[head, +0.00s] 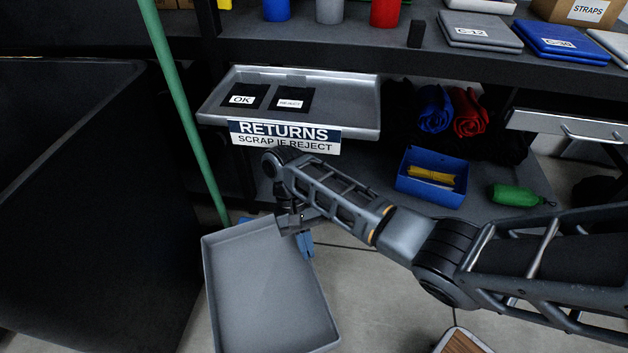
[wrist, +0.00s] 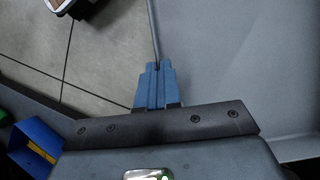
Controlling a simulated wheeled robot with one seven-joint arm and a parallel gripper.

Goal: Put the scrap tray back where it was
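The scrap tray (head: 262,295), a grey, empty, shallow rectangular tray, is at the lower left of the head view, over the floor. I cannot tell its height above the floor. My gripper (head: 305,244) is at its upper right edge. In the wrist view the blue fingers of my gripper (wrist: 155,84) are closed on the tray's side wall, which runs up between them. The inside of the tray (wrist: 235,65) fills the right of that view.
A grey shelf tray (head: 345,100) with OK and REJECT patches sits above a RETURNS sign (head: 285,136). A dark bin (head: 70,200) and green pole (head: 185,110) stand left. Floor (head: 375,300) shows right of the scrap tray.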

